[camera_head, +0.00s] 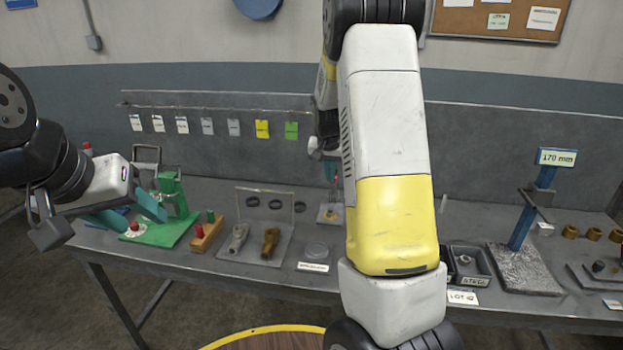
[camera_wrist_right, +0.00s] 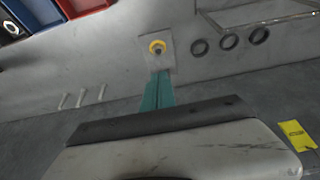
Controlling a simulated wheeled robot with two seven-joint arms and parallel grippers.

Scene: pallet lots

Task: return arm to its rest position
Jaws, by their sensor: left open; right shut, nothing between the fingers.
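My right arm (camera_head: 390,150) hangs large across the middle of the head view. My right gripper (camera_head: 330,172) shows behind it as a bit of teal, pointing down over the table; its wrist is partly hidden. In the right wrist view its teal fingers (camera_wrist_right: 158,90) are together with nothing between them. They point toward a small plate with a yellow ring (camera_wrist_right: 157,46); I cannot tell the exact gap. My left gripper (camera_head: 128,212) is at the left of the head view, open and empty, its teal fingers apart near the green press (camera_head: 172,195).
The grey workbench (camera_head: 270,278) holds a stand with dark rings (camera_head: 275,203), two fittings (camera_head: 270,243), a clear round dish (camera_head: 317,250), a grey bin (camera_head: 470,265) and a blue gauge post (camera_head: 522,228). A back panel rises behind. Red and blue bins (camera_wrist_right: 80,8) show in the wrist view.

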